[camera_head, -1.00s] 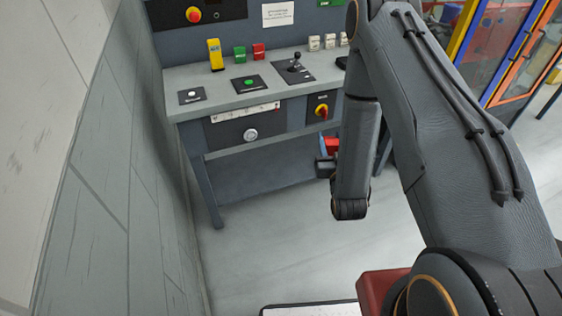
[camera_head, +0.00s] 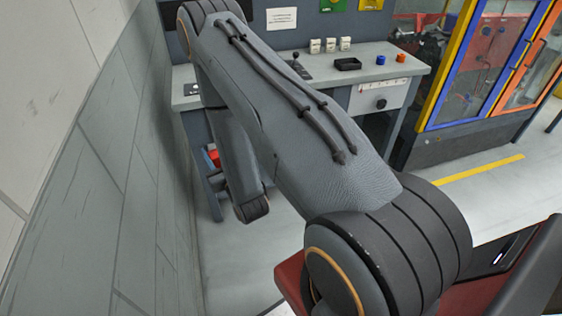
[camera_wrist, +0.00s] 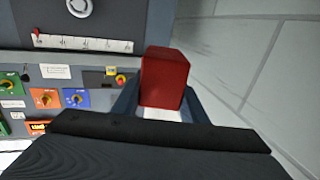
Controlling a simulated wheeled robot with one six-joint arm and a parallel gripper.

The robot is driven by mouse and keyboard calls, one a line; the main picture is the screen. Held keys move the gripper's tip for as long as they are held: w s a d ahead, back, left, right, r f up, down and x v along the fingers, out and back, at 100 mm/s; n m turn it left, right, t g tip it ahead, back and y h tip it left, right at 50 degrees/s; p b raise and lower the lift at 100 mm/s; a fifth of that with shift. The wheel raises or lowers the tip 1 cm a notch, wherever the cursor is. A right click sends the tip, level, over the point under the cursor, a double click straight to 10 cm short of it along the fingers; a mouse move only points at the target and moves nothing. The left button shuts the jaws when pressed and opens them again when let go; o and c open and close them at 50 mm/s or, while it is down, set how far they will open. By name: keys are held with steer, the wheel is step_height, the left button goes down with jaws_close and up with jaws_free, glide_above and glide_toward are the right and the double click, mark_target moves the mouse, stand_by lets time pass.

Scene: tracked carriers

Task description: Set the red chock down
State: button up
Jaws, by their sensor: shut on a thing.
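The red chock (camera_wrist: 165,78) is a red block held between the two fingers of my gripper (camera_wrist: 160,104) in the wrist view. The gripper is shut on it, and its far end stands out beyond the fingers. In the head view a small part of the red chock (camera_head: 214,157) shows at the left of my arm, below the bench top. My arm hides most of the gripper there. No surface touching the chock can be seen.
A grey bench (camera_head: 380,72) stands beyond my arm, with white blocks (camera_head: 330,45), a black tray (camera_head: 347,64) and blue and orange knobs on it. A tiled wall (camera_head: 90,170) runs close along the left. A yellow-and-blue framed enclosure (camera_head: 480,75) stands at right.

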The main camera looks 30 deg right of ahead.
steer(key=w+d+f+m+h+b, duration=0.1)
steer(key=w+d+f+h+b, duration=0.1)
steer(key=w+d+f+b, duration=0.85)
steer(key=w+d+f+m+h+b, duration=0.1)
steer(key=w+d+f+b, duration=0.5)
steer(key=w+f+b, duration=0.85)
steer(key=w+d+f+m+h+b, duration=0.15)
steer(key=w+d+f+b, duration=0.65)
steer(key=f+b, duration=1)
steer(key=shift+n+g, duration=0.25)
steer(key=shift+g, duration=0.05)
steer(key=f, duration=0.3)
steer(key=s+f+b, duration=0.1)
steer(key=f, duration=0.3)
steer(key=f+b, duration=0.1)
steer(key=f, duration=0.3)
steer(key=shift+s+d+f, duration=0.2)
steer(key=shift+d, duration=0.15)
steer(key=shift+r, duration=0.1)
steer(key=o, duration=1.4)
steer(key=shift+f, duration=0.2)
steer(key=shift+r, duration=0.1)
steer(key=shift+s, duration=0.2)
steer(key=p+v, duration=0.4)
steer(key=v, duration=0.7)
steer(key=shift+s+a+p, duration=0.15)
steer(key=shift+s+p, duration=0.15)
steer(key=shift+p, duration=0.1)
